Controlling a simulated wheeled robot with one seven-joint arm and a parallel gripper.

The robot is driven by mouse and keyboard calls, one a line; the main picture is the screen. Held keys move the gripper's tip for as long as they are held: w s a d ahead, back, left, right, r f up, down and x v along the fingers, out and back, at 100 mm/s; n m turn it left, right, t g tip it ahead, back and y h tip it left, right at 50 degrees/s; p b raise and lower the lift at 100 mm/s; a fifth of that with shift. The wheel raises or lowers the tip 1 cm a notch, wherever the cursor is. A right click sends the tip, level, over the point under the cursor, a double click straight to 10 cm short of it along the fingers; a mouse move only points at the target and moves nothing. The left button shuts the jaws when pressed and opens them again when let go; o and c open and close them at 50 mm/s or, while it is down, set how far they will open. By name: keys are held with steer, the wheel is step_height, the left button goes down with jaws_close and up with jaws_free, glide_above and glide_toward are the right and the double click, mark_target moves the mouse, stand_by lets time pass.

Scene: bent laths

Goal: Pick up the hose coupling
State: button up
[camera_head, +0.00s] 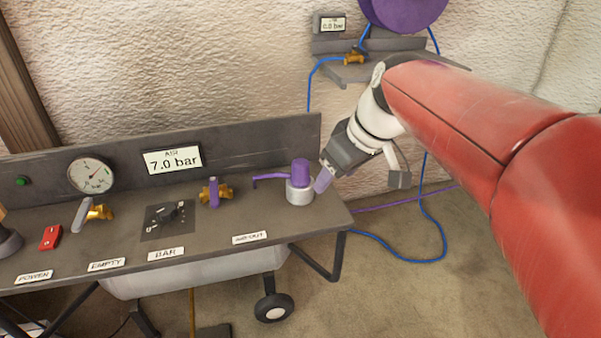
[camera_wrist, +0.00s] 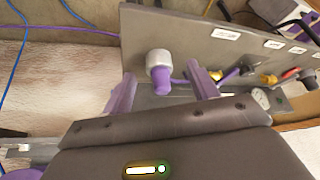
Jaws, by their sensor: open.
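The hose coupling (camera_head: 300,172) is a purple cylinder standing upright in a pale grey collar at the right end of the bench top, behind the AIR OUT label. In the wrist view the coupling (camera_wrist: 162,82) appears between my fingertips, with its grey collar beyond the purple part. My gripper (camera_head: 323,180) is just right of the coupling in the head view, its purple finger pointing down. In the wrist view my gripper (camera_wrist: 161,70) has its two purple fingers spread apart with nothing held. I cannot tell whether a finger touches the coupling.
The grey bench (camera_head: 215,235) carries a gauge (camera_head: 91,175), a 7.0 bar display (camera_head: 172,160), brass valves and a red switch (camera_head: 50,237). Its back panel rises behind the coupling. A blue hose (camera_head: 400,255) lies on the floor at right.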

mark_target(301, 161)
steer(key=w+a+n, duration=0.1)
steer(key=w, duration=0.1)
steer(key=w+a+n+y, duration=0.1)
steer(key=w, duration=0.2)
steer(key=w+a+n+y+b, duration=0.1)
steer(key=w+a, duration=0.1)
steer(key=shift+w+n+g, duration=0.35)
steer(key=shift+n+g, duration=0.05)
steer(key=x, duration=0.7)
steer(key=shift+w+a, duration=0.25)
steer(key=shift+w, duration=0.15)
steer(key=c, duration=1.1)
steer(key=shift+c, duration=0.2)
steer(key=shift+r, duration=0.1)
